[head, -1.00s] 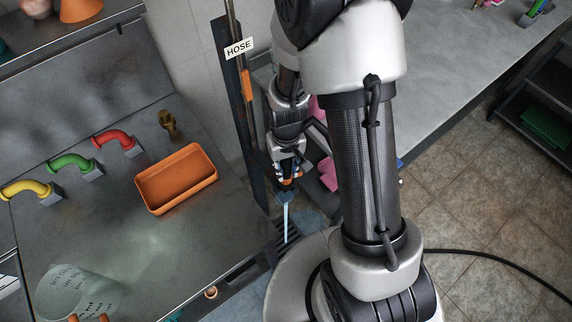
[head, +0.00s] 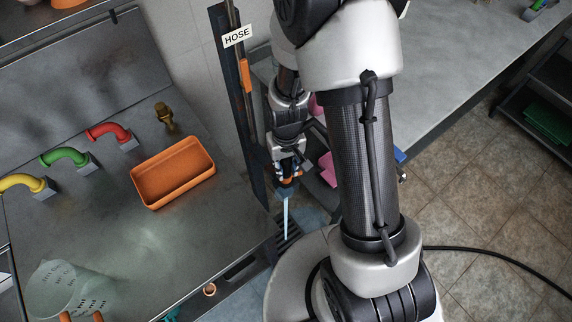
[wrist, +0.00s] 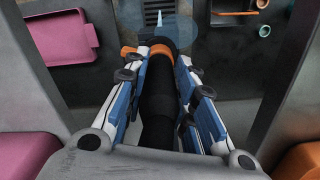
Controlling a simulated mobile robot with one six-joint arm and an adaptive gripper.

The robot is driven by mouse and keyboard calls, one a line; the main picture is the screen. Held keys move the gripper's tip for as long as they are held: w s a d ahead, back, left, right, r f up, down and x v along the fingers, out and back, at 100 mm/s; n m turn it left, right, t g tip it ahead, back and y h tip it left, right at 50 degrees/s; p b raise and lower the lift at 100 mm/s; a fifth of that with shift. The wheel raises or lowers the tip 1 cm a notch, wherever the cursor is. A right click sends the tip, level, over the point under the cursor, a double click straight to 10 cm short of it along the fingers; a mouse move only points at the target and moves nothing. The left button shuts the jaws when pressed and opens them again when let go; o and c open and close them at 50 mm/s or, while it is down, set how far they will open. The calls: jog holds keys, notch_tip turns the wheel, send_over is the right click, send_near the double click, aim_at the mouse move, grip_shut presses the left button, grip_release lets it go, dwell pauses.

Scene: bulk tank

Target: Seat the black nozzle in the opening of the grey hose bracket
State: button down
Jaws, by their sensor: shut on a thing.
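My gripper (head: 288,178) is shut on the black nozzle (wrist: 158,88), low beside the dark post with the HOSE sign in the head view. In the wrist view the blue-and-white fingers clasp the nozzle from both sides. An orange part (wrist: 160,50) shows near its front end. The nozzle points downward in the head view, and a pale blue jet (head: 286,218) comes from its tip toward the floor. I cannot make out the grey hose bracket or its opening in either view.
The HOSE post (head: 246,110) stands close left of my gripper. A steel counter (head: 125,245) with an orange tray (head: 172,172) and coloured pipe bends is at left. A floor grate (wrist: 158,12) and a pink tray (wrist: 62,38) show below. A pale worktop (head: 450,80) is at right.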

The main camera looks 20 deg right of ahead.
jog(key=shift+f+b, duration=0.3)
jog(key=shift+f, duration=0.15)
jog(key=c, duration=1.2)
grip_release()
jog(key=shift+c, duration=0.2)
notch_tip(320, 180, up, 12)
jog(key=shift+r, duration=0.1)
